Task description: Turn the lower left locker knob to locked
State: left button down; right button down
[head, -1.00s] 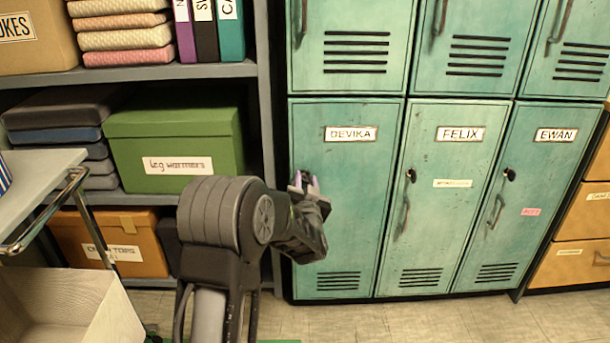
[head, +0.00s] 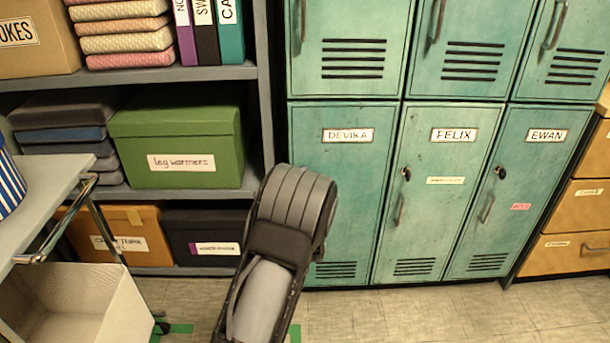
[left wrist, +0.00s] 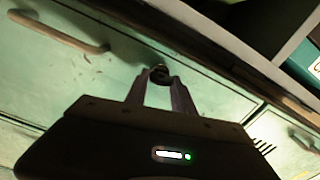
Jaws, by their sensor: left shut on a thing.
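The lower left locker, labelled DEVIKA (head: 347,160), has a shut teal door in the head view. Its knob and handle are hidden there behind my left arm. In the left wrist view the small dark knob (left wrist: 159,72) sits on the teal door, between the tips of my left gripper (left wrist: 160,82). The two fingers are shut on the knob, one on each side. The knob's turn angle is too dark and small to read. The door handle (left wrist: 62,32) shows at the left in the wrist view. My right gripper is in neither view.
Lockers FELIX (head: 432,190) and EWAN (head: 520,190) stand to the right, with dark knobs. A shelf with a green box (head: 178,130) is on the left. A trolley (head: 50,185) and an open bin (head: 70,310) stand at front left.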

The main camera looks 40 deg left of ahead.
pick_arm(q)
jog(key=shift+m+p, duration=0.55)
jog(key=shift+m, duration=0.75)
jog(key=c, duration=1.1)
grip_release()
jog(key=shift+o, duration=0.2)
jog(key=shift+s, duration=0.1)
jog(key=p+v, duration=0.1)
jog(key=v, duration=0.6)
jog(key=shift+s+d, duration=0.2)
jog(key=shift+d, duration=0.05)
jog(key=shift+f, duration=0.1)
